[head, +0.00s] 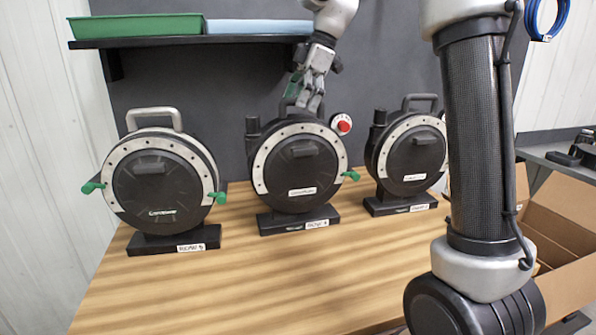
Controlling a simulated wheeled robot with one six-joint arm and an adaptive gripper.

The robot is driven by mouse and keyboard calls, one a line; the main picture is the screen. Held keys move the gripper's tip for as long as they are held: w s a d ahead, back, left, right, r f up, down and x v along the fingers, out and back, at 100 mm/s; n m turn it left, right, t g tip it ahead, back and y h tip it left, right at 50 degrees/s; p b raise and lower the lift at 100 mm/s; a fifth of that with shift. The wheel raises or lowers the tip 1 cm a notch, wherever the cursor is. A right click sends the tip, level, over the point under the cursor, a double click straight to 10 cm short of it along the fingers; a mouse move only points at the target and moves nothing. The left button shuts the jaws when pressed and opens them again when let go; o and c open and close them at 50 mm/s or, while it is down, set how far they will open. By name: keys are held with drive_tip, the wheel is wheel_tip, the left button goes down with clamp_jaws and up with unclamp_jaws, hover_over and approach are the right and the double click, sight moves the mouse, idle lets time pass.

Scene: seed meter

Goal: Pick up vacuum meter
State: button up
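Three round black seed meters with pale dotted rims stand upright on black stands on a wooden table. They are the left meter (158,188), the middle meter (297,172) and the right meter (412,158). Each has a top handle and a small white label on its stand; the lettering is too small to read surely. My gripper (307,105) points down at the handle of the middle meter, its fingers overlapping the handle. Whether the fingers are closed on it cannot be made out. The fingers partly hide that handle.
Green knobs stick out of the left meter and the right side of the middle one. A red button (344,124) is on the back wall. A shelf holds a green tray (135,26) and a blue tray (258,28). A cardboard box (560,235) is at right. The table front is clear.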

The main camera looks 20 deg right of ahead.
sight(293, 117)
drive_tip(key=x, duration=0.3)
drive_tip(key=shift+a+f, duration=0.25)
drive_tip(key=shift+c, duration=0.2)
